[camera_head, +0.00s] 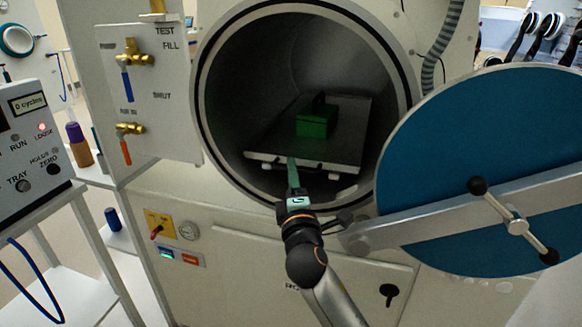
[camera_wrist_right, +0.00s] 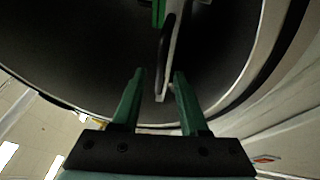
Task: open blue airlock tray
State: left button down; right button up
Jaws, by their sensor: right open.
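The airlock's round blue door (camera_head: 440,150) stands swung open to the right of the port. Inside the dark chamber, a flat grey tray (camera_head: 340,147) carries a green box (camera_head: 317,120). My right gripper (camera_head: 292,163) reaches up to the tray's front edge from below. In the right wrist view my right gripper (camera_wrist_right: 159,74) has its two green fingers apart. The tray (camera_wrist_right: 166,60) shows edge-on there, its front end between the fingers; I cannot tell whether they touch it. My left gripper is not in view.
The port's round rim (camera_head: 203,113) surrounds my right gripper's way in. A door bar with a black-knobbed handle (camera_head: 515,225) crosses the blue door. A valve panel (camera_head: 150,90) is left of the port, and a control box (camera_head: 35,140) stands further left.

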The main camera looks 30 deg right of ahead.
jog(key=shift+x, duration=1.2)
grip_shut()
dwell(0.6)
